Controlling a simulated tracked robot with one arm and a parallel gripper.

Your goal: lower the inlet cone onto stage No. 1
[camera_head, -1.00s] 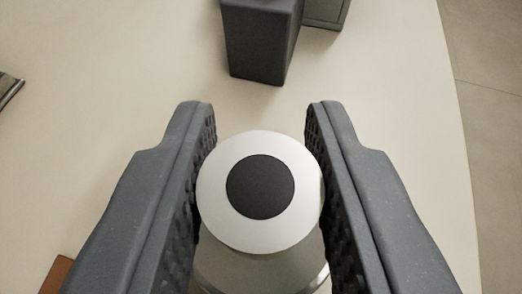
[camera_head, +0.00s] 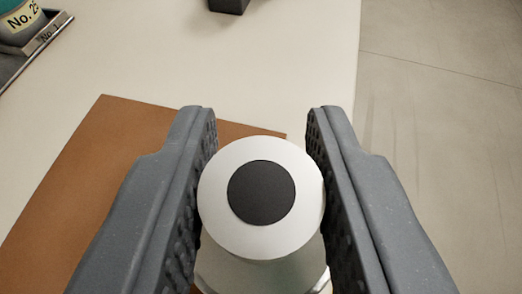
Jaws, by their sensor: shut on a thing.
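My gripper (camera_head: 262,112) is shut on a round, pale metal piece (camera_head: 229,170) with a flat black disc in the middle of its top; I take it to be the inlet cone. Its top face sits between the two dark, textured fingers. A wider, shiny metal rim (camera_head: 262,279) shows below it, and its underside is hidden. I cannot make out stage No. 1 itself. Whatever is directly under the held piece is hidden by it and the fingers.
A brown mat (camera_head: 95,155) lies on the pale table (camera_head: 240,70), partly behind my fingers. A dark block (camera_head: 229,5) is cut off at the top. The table's right edge is near.

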